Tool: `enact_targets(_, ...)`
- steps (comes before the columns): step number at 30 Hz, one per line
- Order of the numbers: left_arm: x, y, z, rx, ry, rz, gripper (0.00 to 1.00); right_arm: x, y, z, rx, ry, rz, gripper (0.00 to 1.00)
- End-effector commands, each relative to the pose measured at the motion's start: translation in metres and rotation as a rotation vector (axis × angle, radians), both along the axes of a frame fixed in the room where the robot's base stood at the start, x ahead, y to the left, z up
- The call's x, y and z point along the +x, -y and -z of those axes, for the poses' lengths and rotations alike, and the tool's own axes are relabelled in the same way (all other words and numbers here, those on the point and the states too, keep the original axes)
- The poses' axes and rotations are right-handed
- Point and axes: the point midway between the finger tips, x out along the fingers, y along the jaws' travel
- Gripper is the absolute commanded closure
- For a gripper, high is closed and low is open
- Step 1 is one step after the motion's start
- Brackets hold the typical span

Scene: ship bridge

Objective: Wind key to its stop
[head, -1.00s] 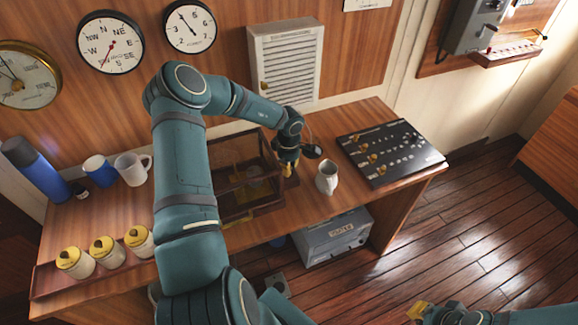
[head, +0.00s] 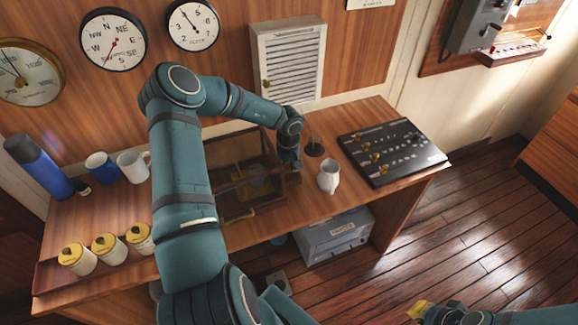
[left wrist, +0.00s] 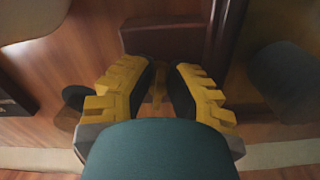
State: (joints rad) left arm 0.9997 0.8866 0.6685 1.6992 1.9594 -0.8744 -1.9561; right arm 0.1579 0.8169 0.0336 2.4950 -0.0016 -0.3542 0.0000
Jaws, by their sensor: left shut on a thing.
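A wooden case with glass sides (head: 236,212) stands on the desk, with some mechanism dimly visible inside. My left gripper (head: 291,168) is at the right side of this case. In the left wrist view its two yellow-padded fingers (left wrist: 160,88) are shut on a small brass-coloured key (left wrist: 158,84), which shows only in part between them. The key is hidden in the head view. My right gripper (head: 418,310) is low at the bottom right, away from the desk, and whether it is open or shut is unclear.
A white jug (head: 328,177) stands just right of the case, near a dark round item (head: 314,148). A black switch panel (head: 393,152) lies further right. Yellow-lidded jars (head: 107,248), mugs (head: 132,166) and a blue flask (head: 38,168) are at the left.

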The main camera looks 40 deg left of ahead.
Motion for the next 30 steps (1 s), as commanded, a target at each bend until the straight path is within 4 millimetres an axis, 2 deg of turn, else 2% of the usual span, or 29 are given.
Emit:
enact_targets(12,-0.0028,-0.0017,0.0018,0.000,-0.004,0.164,1.00,0.0000,0.0000,0.0002,0.000,0.000,0.000,1.00)
enact_targets(27,-0.0025,-0.0018,0.0014,0.000,-0.003,0.181,1.00,0.0000,0.0000,0.0002,0.000,0.000,0.000,1.00)
enact_targets(28,-0.0024,-0.0018,0.0014,0.000,-0.003,0.181,0.75,0.0000,0.0000,0.0002,0.000,0.000,0.000,1.00)
enact_targets(30,-0.0024,-0.0019,0.0013,0.000,-0.003,0.180,0.55,0.0000,0.0001,0.0001,0.000,0.000,0.000,1.00)
